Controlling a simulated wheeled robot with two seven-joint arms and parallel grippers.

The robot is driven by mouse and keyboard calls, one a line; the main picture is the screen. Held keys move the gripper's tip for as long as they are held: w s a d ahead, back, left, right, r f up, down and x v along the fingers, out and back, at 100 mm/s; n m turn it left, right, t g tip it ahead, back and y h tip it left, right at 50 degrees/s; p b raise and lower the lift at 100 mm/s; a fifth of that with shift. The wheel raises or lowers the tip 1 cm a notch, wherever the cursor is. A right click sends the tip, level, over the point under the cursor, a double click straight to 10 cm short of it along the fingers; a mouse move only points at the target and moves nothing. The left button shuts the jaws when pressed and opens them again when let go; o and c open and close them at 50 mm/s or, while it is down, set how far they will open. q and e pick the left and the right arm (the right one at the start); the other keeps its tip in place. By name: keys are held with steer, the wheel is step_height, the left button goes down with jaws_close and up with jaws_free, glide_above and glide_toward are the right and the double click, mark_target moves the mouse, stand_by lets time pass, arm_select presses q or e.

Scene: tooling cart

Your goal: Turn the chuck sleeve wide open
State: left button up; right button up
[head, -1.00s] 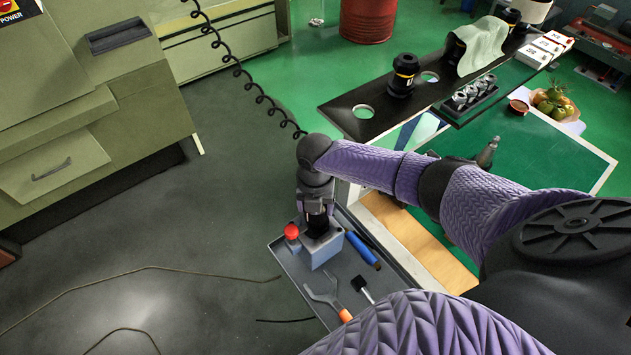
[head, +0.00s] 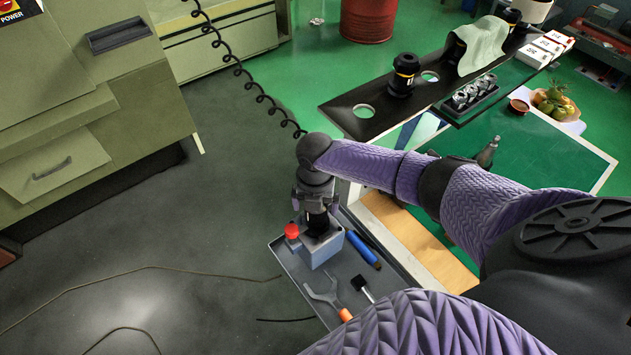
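The dark chuck sleeve (head: 318,223) stands upright on a blue-grey block (head: 320,250) in a grey tray. My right gripper (head: 317,207) points down over the sleeve. Its fingers look spread, one on each side of the sleeve's upper part, and appear apart from it. The top of the sleeve is partly hidden by the gripper.
A red knob (head: 292,231) sits at the block's left side, close to the gripper. The tray (head: 290,262) also holds a blue-handled tool (head: 363,250), an orange-handled fork-shaped tool (head: 325,296) and a black-headed brush-like tool (head: 362,287). Open floor lies to the left.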

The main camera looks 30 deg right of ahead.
step_height(320, 180, up, 10)
steer(key=shift+f+p, duration=0.1)
steer(key=shift+p, duration=0.7)
